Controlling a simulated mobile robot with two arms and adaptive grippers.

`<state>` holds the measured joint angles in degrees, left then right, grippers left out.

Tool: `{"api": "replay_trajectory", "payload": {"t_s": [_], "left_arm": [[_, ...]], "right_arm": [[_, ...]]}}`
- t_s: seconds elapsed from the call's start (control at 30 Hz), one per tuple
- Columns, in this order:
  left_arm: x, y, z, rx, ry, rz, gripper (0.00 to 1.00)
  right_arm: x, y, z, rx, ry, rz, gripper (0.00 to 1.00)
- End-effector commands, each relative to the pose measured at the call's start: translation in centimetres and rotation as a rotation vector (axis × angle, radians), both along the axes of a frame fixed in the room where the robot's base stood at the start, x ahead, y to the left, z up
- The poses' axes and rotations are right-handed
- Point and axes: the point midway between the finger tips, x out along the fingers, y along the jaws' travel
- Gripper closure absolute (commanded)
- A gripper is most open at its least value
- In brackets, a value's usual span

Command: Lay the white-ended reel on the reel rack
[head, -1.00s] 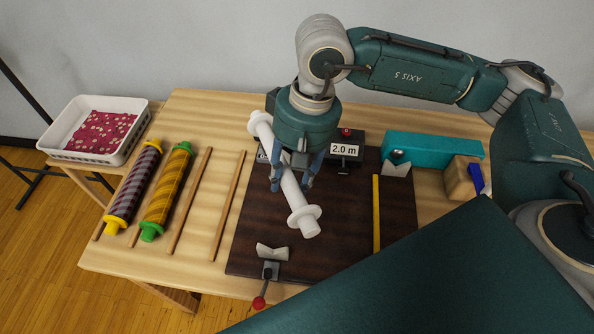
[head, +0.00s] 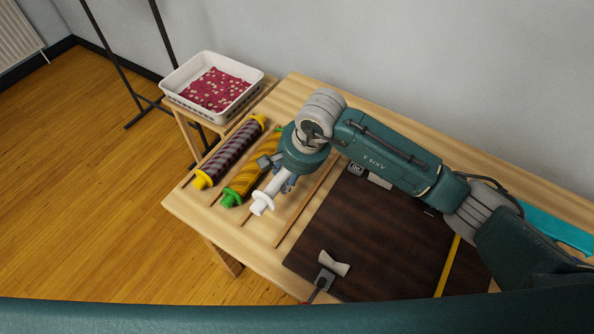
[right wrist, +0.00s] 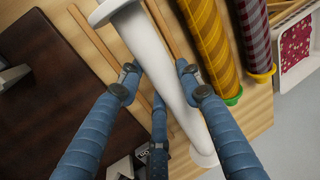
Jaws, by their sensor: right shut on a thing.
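The white-ended reel (head: 264,201), plain white with flanged ends, is in my right gripper (head: 277,175). In the right wrist view the blue fingers of the gripper (right wrist: 160,78) are shut around the middle of the reel (right wrist: 152,55). The reel rack is pairs of thin wooden rails (head: 306,204) on the table's left part. The reel is over the rails, beside the green-ended reel (head: 245,181) and roughly parallel to it. I cannot tell whether it touches the rails. My arm hides its far end in the head view. My left gripper is not in view.
A yellow-ended, dark striped reel (head: 229,154) lies at the rack's far left. A white basket (head: 180,84) with red fabric stands beyond it. A dark board (head: 370,245) with a small white V-shaped holder (head: 333,264) lies to the right.

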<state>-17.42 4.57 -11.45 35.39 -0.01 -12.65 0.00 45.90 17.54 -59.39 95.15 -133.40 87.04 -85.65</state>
Motion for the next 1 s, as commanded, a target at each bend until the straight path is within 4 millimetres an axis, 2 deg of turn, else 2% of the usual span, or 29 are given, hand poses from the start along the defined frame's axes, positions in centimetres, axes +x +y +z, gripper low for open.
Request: {"api": "replay_trajectory", "payload": {"t_s": [0.77,0.83,1.0], "left_arm": [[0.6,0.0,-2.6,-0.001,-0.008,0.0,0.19],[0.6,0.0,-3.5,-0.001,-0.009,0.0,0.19],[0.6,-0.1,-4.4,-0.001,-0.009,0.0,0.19]], "right_arm": [[-0.1,0.0,-6.3,0.001,0.001,0.003,0.9],[0.0,0.0,-7.1,0.0,-0.002,0.004,0.9],[0.0,0.0,-7.9,0.0,-0.001,0.003,0.9]]}}
